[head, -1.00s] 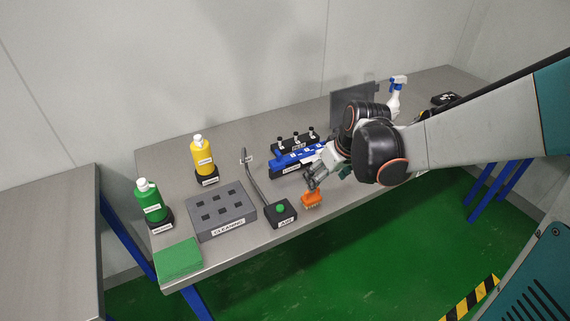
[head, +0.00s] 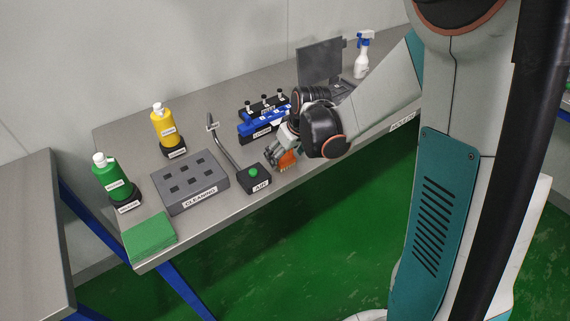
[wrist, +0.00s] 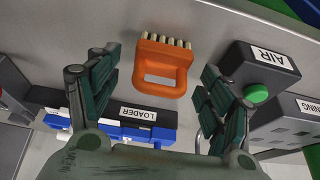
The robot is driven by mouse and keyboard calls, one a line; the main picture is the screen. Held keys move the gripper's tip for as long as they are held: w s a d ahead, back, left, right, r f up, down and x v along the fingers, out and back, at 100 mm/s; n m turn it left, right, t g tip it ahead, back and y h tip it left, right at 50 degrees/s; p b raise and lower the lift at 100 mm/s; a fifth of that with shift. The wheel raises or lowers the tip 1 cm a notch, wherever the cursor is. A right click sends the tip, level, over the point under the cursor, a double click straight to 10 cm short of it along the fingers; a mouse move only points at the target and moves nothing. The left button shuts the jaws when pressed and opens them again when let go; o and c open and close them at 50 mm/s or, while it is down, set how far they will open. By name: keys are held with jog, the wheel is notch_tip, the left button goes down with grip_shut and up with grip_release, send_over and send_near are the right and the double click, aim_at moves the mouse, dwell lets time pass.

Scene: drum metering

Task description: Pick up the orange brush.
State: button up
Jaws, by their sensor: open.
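The orange brush (wrist: 162,66) lies on the grey table near its front edge, with a loop-shaped handle and a row of pale bristles. In the wrist view it sits between and just beyond the two fingers of my gripper (wrist: 155,85), with clear space to either side. The gripper is open and empty. In the head view the brush (head: 288,160) is partly hidden by my gripper (head: 281,153), which is right over or beside it; the exact height gap cannot be told.
The black AIR box (head: 256,179) with a green button stands close left of the brush. The blue LOADER block (head: 262,126) is behind. A grey CLEANING block (head: 191,184), green pad (head: 150,236), yellow bottle (head: 164,125) and green bottle (head: 109,176) are further left. A spray bottle (head: 363,60) stands at back right.

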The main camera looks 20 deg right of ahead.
jog(key=shift+w+f, duration=0.1)
jog(key=shift+f, duration=0.25)
jog(key=shift+r, duration=0.1)
jog(key=c, duration=1.2)
jog(key=shift+c, duration=0.3)
notch_tip(320, 180, up, 20)
jog(key=p, duration=0.7)
